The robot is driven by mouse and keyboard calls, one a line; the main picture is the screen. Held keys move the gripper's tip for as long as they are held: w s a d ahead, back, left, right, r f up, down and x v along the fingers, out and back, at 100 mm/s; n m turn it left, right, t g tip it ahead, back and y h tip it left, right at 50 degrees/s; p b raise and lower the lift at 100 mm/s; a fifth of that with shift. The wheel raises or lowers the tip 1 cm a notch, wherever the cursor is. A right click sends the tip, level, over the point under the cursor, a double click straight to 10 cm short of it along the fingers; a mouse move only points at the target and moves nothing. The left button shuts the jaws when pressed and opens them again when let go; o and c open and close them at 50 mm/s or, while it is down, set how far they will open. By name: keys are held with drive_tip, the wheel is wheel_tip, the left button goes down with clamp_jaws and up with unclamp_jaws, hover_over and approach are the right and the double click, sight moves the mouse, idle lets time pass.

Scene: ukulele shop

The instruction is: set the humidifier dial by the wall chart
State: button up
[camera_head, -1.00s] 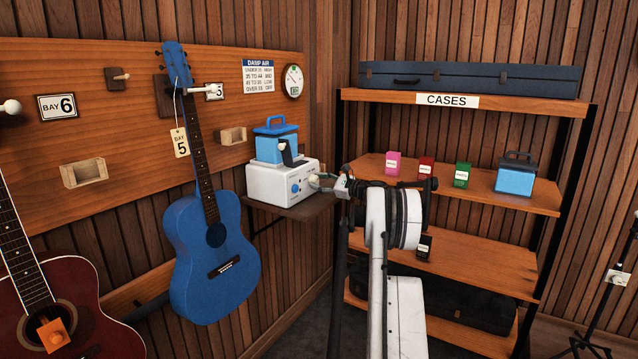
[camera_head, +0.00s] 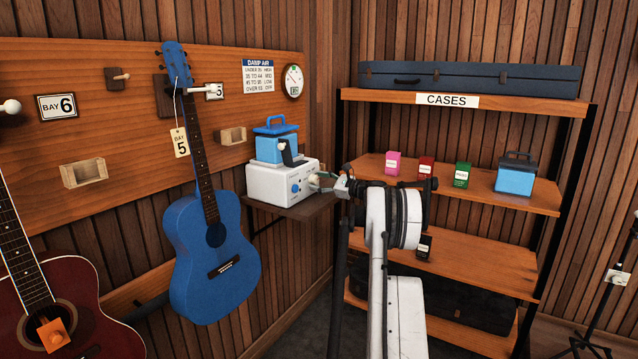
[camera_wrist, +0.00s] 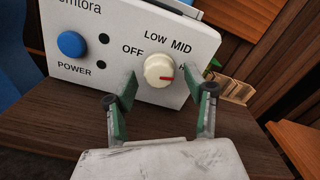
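The white humidifier (camera_head: 270,185) stands on a small wall shelf in the head view. Its cream dial (camera_wrist: 160,70) shows in the wrist view, with a red mark pointing right, toward a label mostly hidden by a finger. OFF, LOW and MID are readable around it. My gripper (camera_wrist: 169,84) is open, its fingertips either side of the dial with visible gaps. In the head view my gripper (camera_head: 322,182) is at the humidifier's front. The wall chart (camera_head: 258,77) reads "DAMP AIR", with rows from HIGH to OFF. The round gauge (camera_head: 293,81) beside it is too small to read surely.
A blue power button (camera_wrist: 71,44) is left of the dial. A blue container (camera_head: 276,145) sits atop the humidifier. A blue ukulele (camera_head: 210,260) hangs to the left. The cases rack (camera_head: 450,245) stands right, behind my arm.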

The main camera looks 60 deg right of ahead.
drive_tip(key=s, duration=1.2)
drive_tip(key=shift+d, duration=0.35)
